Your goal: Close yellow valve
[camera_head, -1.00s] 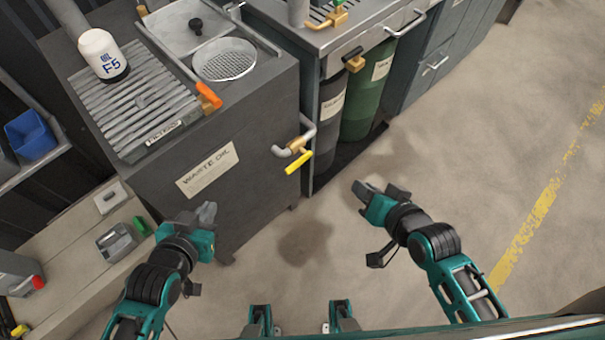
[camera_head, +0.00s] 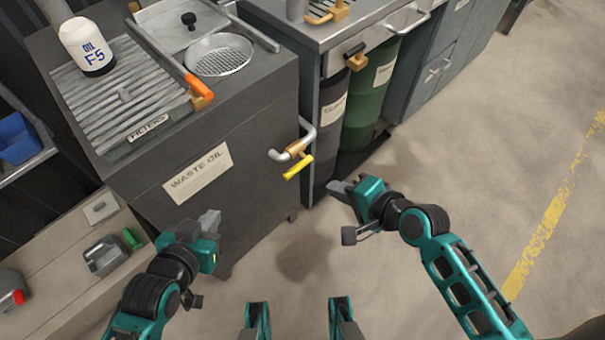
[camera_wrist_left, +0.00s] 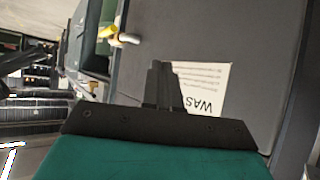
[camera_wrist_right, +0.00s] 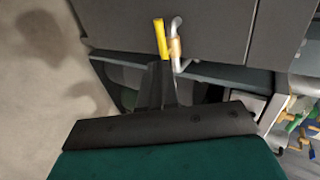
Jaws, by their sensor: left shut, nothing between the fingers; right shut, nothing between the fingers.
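The yellow valve handle (camera_head: 298,167) sits on a brass valve body (camera_head: 296,149) on a grey pipe at the right side of the waste oil cabinet (camera_head: 240,150). The handle also shows in the right wrist view (camera_wrist_right: 160,38), just beyond the fingertips, and small in the left wrist view (camera_wrist_left: 129,38). My right gripper (camera_head: 336,188) is shut and empty, to the right of and a little below the handle, apart from it. My left gripper (camera_head: 212,217) is shut and empty in front of the cabinet, below the waste oil label (camera_head: 197,173), left of the handle.
A green drum (camera_head: 368,110) and dark drum (camera_head: 332,105) stand under the neighbouring counter. A low bench with a grey can (camera_head: 104,258) is at left. Floor at right is clear.

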